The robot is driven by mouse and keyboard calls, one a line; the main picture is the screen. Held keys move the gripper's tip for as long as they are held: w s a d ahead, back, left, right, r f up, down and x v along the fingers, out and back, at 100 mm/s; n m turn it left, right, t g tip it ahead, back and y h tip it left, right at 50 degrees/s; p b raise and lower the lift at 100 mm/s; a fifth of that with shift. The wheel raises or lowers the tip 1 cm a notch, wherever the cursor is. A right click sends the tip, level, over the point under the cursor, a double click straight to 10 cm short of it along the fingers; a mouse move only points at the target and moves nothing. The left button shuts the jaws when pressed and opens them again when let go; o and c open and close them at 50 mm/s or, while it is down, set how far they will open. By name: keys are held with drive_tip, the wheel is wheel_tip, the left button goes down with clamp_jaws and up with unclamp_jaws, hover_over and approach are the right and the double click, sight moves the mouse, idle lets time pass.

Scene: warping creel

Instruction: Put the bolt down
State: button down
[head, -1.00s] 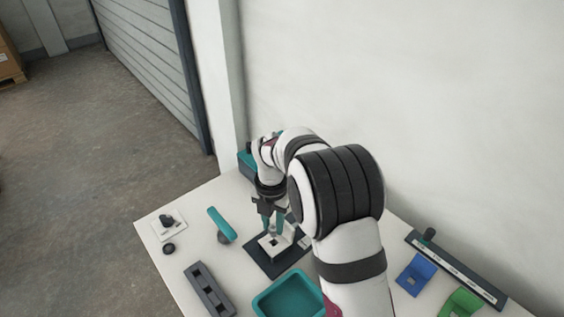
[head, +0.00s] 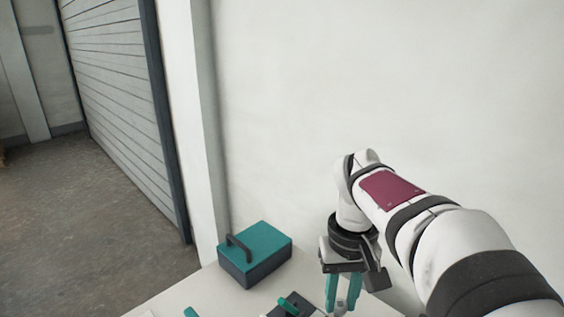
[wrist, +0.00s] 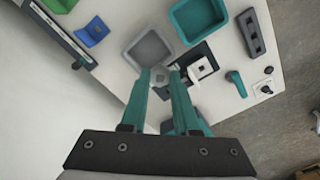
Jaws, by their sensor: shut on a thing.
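My gripper (wrist: 161,80) shows in the wrist view with its two teal fingers closed around a small grey bolt (wrist: 160,77). Only the bolt's end shows between the fingertips; the rest is hidden. In the head view my gripper (head: 342,303) points down near the wall, its fingertips close to the bottom edge of the picture. The bolt is hard to make out there. In the wrist view a grey tray (wrist: 136,66) lies just beyond the fingertips. The bolt appears held above the table, apart from the tray.
The wrist view shows a teal tray (wrist: 176,32), a black mat (wrist: 217,70) with a white block (wrist: 201,68), a teal-handled tool (wrist: 236,83), a dark slotted rack (wrist: 252,32) and a blue bracket (wrist: 92,32). A teal-lidded toolbox (head: 256,252) stands by the wall.

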drive_tip(key=shift+s+d+r+m, duration=0.1)
drive_tip(key=shift+s+r+m, duration=0.05)
drive_tip(key=shift+m, duration=0.15)
drive_tip(key=shift+d+f, duration=0.2)
drive_tip(key=d+f+n, duration=0.9)
drive_tip(key=d+f, duration=0.2)
drive_tip(key=f, duration=0.3)
drive_tip(key=shift+n, duration=0.3)
drive_tip(key=w+a+f, duration=0.3)
drive_tip(key=a+f, duration=0.2)
drive_tip(key=w+a+f, duration=0.2)
drive_tip(key=a, duration=0.1)
drive_tip(key=shift+w+a+f, duration=0.1)
drive_tip(key=shift+w+f, duration=0.05)
drive_tip(key=shift+w, duration=0.15)
drive_tip(key=shift+w+a+f, duration=0.1)
drive_tip(key=shift+f, duration=0.95)
drive_tip(key=shift+w+a+f, duration=0.1)
drive_tip(key=shift+f, duration=0.95)
drive_tip(key=shift+f, duration=0.1)
drive_tip(key=c, duration=0.7)
unclamp_jaws()
drive_tip(key=shift+o, duration=0.2)
